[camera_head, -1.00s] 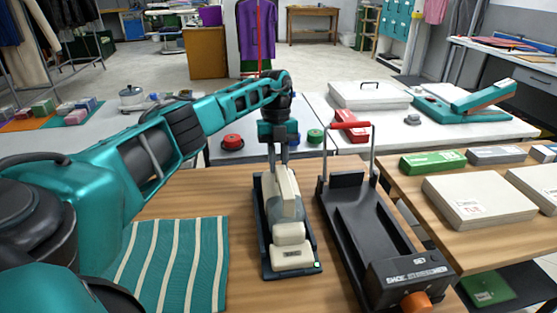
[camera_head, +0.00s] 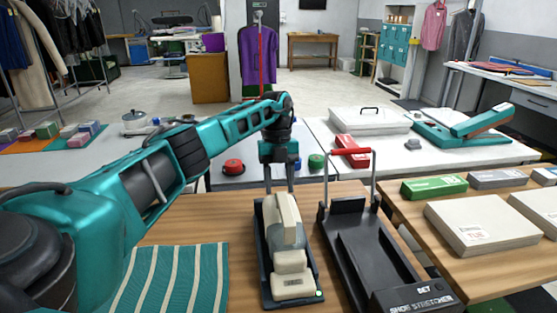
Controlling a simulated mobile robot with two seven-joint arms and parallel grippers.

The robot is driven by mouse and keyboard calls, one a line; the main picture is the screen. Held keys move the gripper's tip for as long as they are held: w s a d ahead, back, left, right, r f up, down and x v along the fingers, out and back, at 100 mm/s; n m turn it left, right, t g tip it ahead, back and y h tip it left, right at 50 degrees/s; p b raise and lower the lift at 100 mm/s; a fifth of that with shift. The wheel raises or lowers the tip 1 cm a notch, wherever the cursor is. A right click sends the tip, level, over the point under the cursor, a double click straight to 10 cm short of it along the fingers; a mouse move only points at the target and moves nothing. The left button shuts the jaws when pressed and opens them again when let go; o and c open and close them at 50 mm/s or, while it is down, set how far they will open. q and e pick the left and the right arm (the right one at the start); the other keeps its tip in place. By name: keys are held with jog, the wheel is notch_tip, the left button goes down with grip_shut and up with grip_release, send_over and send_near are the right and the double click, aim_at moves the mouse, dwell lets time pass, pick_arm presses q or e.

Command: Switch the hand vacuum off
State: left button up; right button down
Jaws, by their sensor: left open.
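The cream hand vacuum (camera_head: 287,233) sits in a dark cradle (camera_head: 266,270) on the wooden table. A small pale green light (camera_head: 319,293) shows at the cradle's front right corner. My left gripper (camera_head: 279,186) points down at the far end of the vacuum. It is open, one finger on each side of the vacuum's upper end; I cannot tell whether they touch it. No switch can be made out clearly. My right gripper is not in view.
A black shoe stretcher (camera_head: 372,247) with a red-topped upright bar stands close to the right of the vacuum. A teal striped cloth (camera_head: 178,278) lies flat to the left. White boxes (camera_head: 482,224) sit on the right table. A pale table with a red tape roll (camera_head: 233,167) lies beyond.

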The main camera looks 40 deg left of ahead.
pick_arm(q)
jog(key=p+v, duration=0.2)
jog(key=v, duration=0.9)
jog(key=shift+r, duration=0.25)
jog(key=shift+w, duration=0.1)
jog(key=shift+d, duration=0.1)
